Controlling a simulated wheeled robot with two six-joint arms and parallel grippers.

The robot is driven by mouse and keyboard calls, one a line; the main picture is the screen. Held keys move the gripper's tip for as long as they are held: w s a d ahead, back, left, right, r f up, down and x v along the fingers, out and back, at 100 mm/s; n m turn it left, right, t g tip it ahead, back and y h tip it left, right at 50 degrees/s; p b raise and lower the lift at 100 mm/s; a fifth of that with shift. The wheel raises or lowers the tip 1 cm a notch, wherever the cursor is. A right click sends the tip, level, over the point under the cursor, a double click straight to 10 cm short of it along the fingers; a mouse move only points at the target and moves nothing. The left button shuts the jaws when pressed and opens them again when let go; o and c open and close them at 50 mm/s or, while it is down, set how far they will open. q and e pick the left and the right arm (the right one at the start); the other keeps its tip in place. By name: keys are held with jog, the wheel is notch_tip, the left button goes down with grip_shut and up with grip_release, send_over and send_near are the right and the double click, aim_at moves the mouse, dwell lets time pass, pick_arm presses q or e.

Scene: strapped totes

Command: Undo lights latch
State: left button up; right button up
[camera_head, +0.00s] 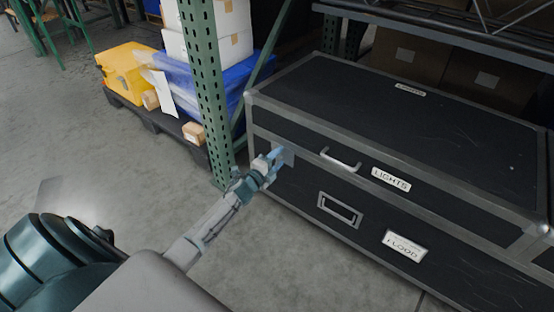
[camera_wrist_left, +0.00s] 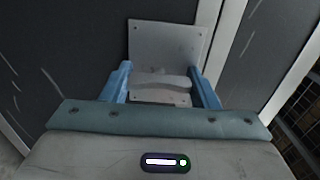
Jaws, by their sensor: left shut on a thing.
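A black case with silver edging (camera_head: 330,105) stands on the floor at the right, with a "LIGHTS" label (camera_head: 391,180) on its front. The latch is a grey metal plate (camera_head: 287,156) at the front left of the case; it also shows in the left wrist view (camera_wrist_left: 166,48). My left gripper (camera_head: 274,158) is at the latch, its blue fingers on either side of the latch's lower part (camera_wrist_left: 163,88) in the left wrist view. It is shut on the latch. The fingers partly hide the latch in the head view. My right gripper is not in view.
A silver handle (camera_head: 341,161) is on the case's front, right of the latch. A lower "FLOOD" label (camera_head: 405,245) and a framed recess (camera_head: 340,210) sit below. A green rack post (camera_head: 207,90) stands close left of the case. The floor (camera_head: 110,165) at left is clear.

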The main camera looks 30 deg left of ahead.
pick_arm(q)
jog(key=o, duration=1)
jog(key=shift+s, duration=0.15)
jog(key=shift+s+a, duration=0.1)
jog(key=shift+s, duration=0.2)
jog(key=s, duration=1)
jog(key=shift+a, duration=0.35)
